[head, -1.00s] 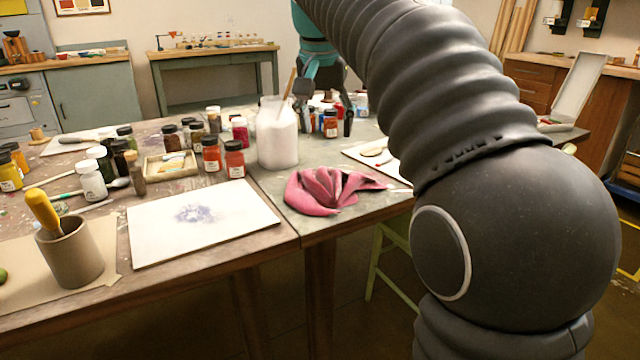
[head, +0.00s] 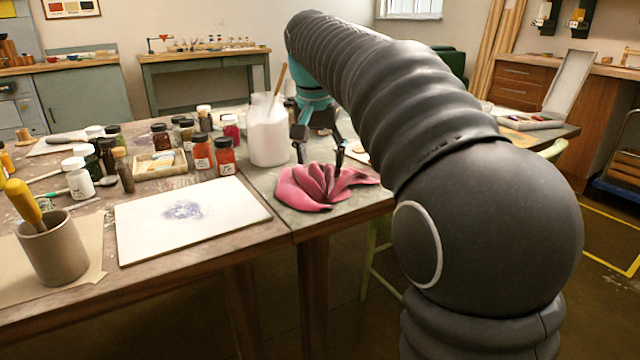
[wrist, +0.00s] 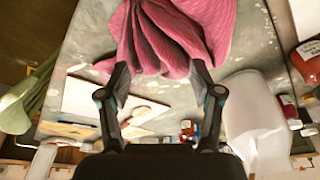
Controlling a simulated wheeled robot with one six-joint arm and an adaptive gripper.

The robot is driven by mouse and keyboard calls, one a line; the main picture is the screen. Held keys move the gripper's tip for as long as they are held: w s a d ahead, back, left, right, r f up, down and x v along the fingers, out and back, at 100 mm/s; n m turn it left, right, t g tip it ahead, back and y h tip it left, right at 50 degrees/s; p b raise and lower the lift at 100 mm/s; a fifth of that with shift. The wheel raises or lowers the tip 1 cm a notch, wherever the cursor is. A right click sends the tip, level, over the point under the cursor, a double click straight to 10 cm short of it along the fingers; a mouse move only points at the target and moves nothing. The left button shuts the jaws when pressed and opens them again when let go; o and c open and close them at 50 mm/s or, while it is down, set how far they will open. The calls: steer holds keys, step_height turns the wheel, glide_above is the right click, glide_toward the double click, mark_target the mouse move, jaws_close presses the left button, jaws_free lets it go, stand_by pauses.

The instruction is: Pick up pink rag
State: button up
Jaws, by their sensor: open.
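The pink rag (head: 318,187) lies crumpled in folds on the grey-topped part of the table, near its front edge. In the wrist view the rag (wrist: 170,35) fills the upper middle, beyond my fingertips. My gripper (head: 320,170) hangs fingers-down right at the back of the rag. In the wrist view my gripper (wrist: 160,82) is open, with one finger on each side of the rag's near folds and nothing visibly held. I cannot tell whether the fingertips touch the cloth.
A large white jar (head: 268,132) stands just left of my gripper. A white board (head: 190,215) lies left of the rag. Several small paint jars (head: 224,156) stand behind the board. A mortar (head: 52,248) with a yellow-handled pestle stands at the front left.

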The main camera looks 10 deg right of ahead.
mark_target(323, 168)
steer(key=x, duration=0.4)
steer(key=shift+w+d+b, duration=0.1)
steer(key=shift+d+b, duration=0.05)
steer(key=shift+b, duration=0.15)
steer(key=shift+r, duration=0.1)
jaws_close()
steer(key=shift+r, duration=0.6)
steer(key=r, duration=0.2)
steer(key=d+r+p, duration=0.1)
steer(key=shift+d+r, duration=0.15)
steer(key=shift+r, duration=0.25)
steer(key=s+d+r+p, duration=0.1)
steer(key=d+r, duration=0.2)
steer(key=d, duration=0.2)
steer(key=s+d+r, duration=0.2)
steer(key=d+r, duration=0.1)
steer(key=d, duration=0.1)
steer(key=shift+s+d+p, duration=0.3)
steer(key=shift+d+p, duration=0.05)
steer(key=shift+d, duration=0.05)
